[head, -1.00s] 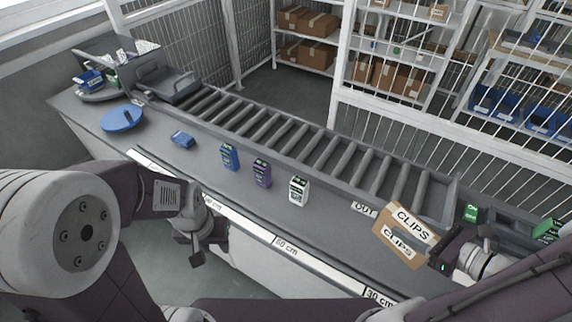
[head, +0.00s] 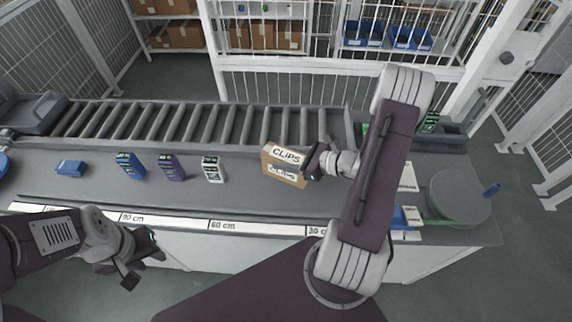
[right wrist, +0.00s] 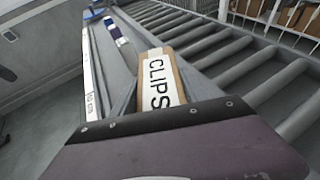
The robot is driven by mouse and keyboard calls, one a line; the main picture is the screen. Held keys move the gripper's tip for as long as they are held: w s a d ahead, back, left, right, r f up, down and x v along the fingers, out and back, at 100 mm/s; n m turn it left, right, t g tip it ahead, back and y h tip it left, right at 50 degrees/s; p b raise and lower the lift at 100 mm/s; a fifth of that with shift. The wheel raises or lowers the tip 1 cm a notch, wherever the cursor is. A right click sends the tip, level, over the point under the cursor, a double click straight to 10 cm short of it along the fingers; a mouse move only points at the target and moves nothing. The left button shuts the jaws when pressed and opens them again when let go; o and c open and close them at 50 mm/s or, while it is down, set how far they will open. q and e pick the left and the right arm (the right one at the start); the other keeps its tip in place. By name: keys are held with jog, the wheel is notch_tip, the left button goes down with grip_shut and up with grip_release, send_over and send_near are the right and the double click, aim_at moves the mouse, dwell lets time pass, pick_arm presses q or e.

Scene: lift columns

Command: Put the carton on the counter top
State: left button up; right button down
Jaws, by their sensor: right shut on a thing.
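The brown cardboard carton (head: 283,172) has white labels reading CLIPS. It is over the grey counter top (head: 250,203), just in front of the roller conveyor, and I cannot tell whether it touches the surface. My right gripper (head: 309,162) is shut on the carton's right side. My left gripper (head: 142,262) is open and empty, in front of the counter's front edge at the lower left.
A blue item (head: 71,168) lies further left. The roller conveyor (head: 200,122) runs behind. A round grey tray (head: 458,200) is at the right.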

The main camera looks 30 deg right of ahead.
jog(key=shift+f, duration=2.15)
jog(key=c, duration=0.6)
grip_release()
